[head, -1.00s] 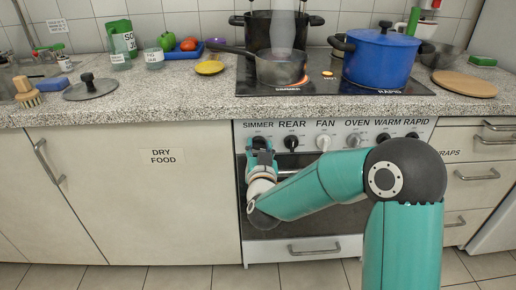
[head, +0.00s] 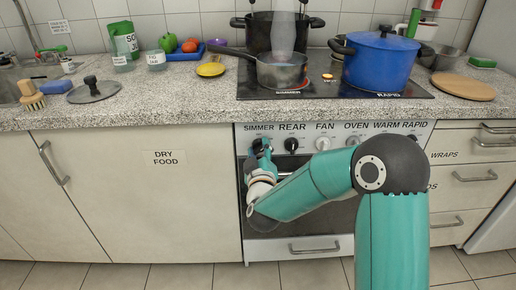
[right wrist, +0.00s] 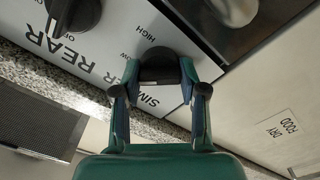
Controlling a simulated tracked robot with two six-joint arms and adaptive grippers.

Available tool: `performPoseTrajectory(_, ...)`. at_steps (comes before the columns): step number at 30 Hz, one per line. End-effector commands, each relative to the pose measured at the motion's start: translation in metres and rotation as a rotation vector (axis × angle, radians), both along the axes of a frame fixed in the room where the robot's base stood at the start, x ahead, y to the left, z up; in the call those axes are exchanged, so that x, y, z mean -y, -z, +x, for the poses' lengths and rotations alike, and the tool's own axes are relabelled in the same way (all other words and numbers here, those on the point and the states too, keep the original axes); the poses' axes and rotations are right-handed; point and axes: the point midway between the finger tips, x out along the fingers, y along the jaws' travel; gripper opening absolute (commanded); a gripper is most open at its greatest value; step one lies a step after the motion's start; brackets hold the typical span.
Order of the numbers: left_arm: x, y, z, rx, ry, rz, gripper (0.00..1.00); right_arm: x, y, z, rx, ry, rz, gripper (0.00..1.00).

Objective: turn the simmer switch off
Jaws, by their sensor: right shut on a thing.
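The simmer switch is a black round knob below the SIMMER label on the white control panel (head: 345,133). In the right wrist view the simmer switch (right wrist: 158,62) sits between my two fingertips. My right gripper (right wrist: 158,82) is shut on it, one finger on each side. In the head view my right gripper (head: 263,150) is at the left end of the panel and mostly hides the switch. A dark saucepan (head: 281,73) stands on the hob spot marked SIMMER. My left gripper is in neither view.
The rear switch (head: 291,144) is close to the right of my gripper, with a white fan switch (head: 322,143) beyond. A blue pot (head: 381,65) and a black pot (head: 270,35) stand on the hob (head: 340,92). The oven door is below the panel.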

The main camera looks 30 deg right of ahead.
Motion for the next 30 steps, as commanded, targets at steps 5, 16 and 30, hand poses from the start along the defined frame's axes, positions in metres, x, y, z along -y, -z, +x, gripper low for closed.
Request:
performPoseTrajectory(5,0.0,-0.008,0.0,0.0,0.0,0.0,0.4,-0.003,-0.005,0.003,-0.08,-0.01,-0.148,0.07)
performPoseTrajectory(16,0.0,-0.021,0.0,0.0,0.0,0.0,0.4,-0.004,-0.003,0.003,-0.262,-0.01,-0.443,0.07)
performPoseTrajectory(30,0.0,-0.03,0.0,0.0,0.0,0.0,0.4,-0.005,0.0,0.004,-0.413,-0.012,-0.69,0.07)
